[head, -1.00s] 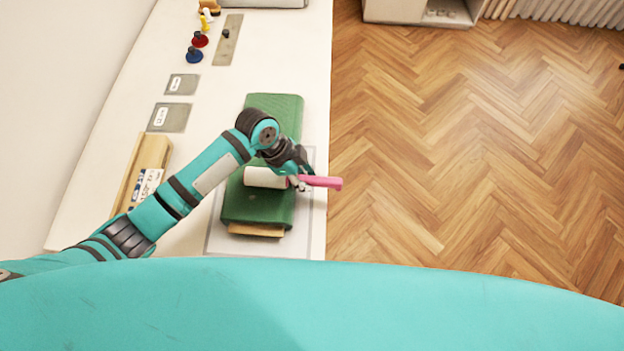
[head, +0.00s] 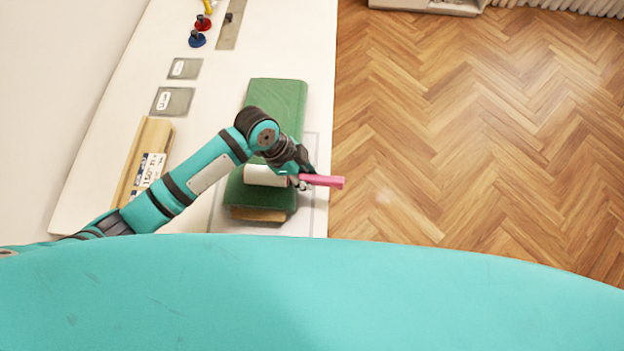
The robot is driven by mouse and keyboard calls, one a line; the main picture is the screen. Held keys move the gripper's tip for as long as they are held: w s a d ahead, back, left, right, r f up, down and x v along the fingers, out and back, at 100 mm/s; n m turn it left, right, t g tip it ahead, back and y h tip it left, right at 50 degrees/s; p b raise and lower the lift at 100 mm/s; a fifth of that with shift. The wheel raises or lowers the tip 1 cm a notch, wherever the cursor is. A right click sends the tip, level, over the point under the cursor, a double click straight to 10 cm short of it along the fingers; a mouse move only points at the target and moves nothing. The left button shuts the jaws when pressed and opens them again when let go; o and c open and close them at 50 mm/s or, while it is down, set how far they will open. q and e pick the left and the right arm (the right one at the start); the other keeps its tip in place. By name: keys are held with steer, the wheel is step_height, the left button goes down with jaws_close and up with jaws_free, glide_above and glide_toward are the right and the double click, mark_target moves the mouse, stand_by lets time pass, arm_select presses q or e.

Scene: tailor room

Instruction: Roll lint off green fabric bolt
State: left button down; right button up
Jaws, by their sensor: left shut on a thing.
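The green fabric bolt (head: 275,97) lies lengthwise on the white table, with a wooden board end (head: 258,214) sticking out at its near end. A lint roller with a white cylinder (head: 264,176) and a pink handle (head: 324,181) lies across the near half of the bolt. My left gripper (head: 302,182) is shut on the roller at the handle's inner end, close to the white cylinder. The white cylinder appears to rest on the green fabric. My left wrist and forearm hide the middle of the bolt. My right gripper is not in view.
The white table (head: 225,95) ends at the right beside open wooden floor. A wooden piece with a label (head: 146,160) lies at the left. Two grey labelled plates (head: 173,101) lie farther back, with blue (head: 197,40) and red (head: 203,24) knobbed items beyond.

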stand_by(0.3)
arm_select(q)
steer(key=shift+s, duration=1.55)
steer(key=shift+f, duration=0.1)
steer(key=shift+s, duration=1.5)
steer(key=shift+a, duration=0.1)
step_height(320, 180, up, 7)
steer(key=shift+w, duration=0.1)
